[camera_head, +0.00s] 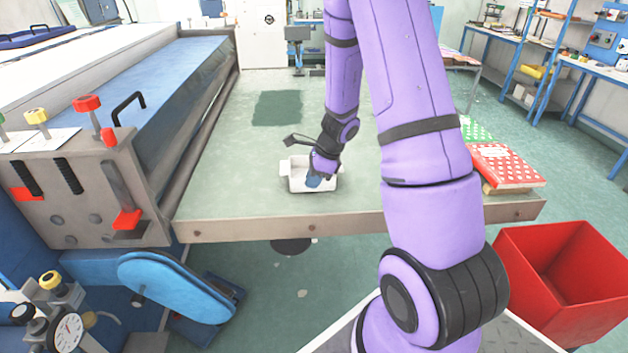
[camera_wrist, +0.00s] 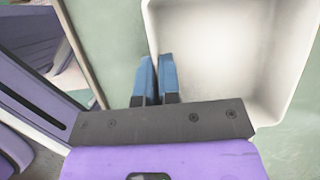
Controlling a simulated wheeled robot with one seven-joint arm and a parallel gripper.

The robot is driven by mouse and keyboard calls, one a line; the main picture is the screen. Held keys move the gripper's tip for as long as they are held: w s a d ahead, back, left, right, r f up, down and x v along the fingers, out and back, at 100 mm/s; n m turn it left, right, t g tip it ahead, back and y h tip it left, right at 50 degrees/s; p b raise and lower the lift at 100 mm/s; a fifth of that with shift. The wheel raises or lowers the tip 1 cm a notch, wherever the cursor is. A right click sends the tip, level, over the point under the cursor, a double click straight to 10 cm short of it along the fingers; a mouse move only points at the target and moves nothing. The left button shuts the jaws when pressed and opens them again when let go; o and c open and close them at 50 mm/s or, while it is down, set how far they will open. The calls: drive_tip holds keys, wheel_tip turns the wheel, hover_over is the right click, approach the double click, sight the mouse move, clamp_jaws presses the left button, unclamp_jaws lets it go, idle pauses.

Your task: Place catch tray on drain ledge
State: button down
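The catch tray (camera_head: 297,186) is a white, shallow, open tray near the front edge of the green-topped table; I see nothing in it. In the wrist view, the tray (camera_wrist: 235,50) fills the upper right. My gripper (camera_head: 313,182) is at the tray's near side, pointing down. In the wrist view, my blue fingertips (camera_wrist: 157,65) are close together, with the tray's wall running down between them, so they look shut on that wall. The tray looks level; whether it touches the table is hard to tell. I cannot identify the drain ledge for certain; a dark green rectangle (camera_head: 278,108) lies farther back on the table.
The green table (camera_head: 225,180) is mostly clear. Red and green patterned items (camera_head: 505,165) lie at its right edge. A blue-topped machine (camera_head: 150,90) with knobs and levers borders the left. A red bin (camera_head: 560,280) stands on the floor at the right.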

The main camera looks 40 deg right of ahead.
drive_tip(key=shift+f, duration=0.15)
drive_tip(key=c, duration=1.3)
unclamp_jaws()
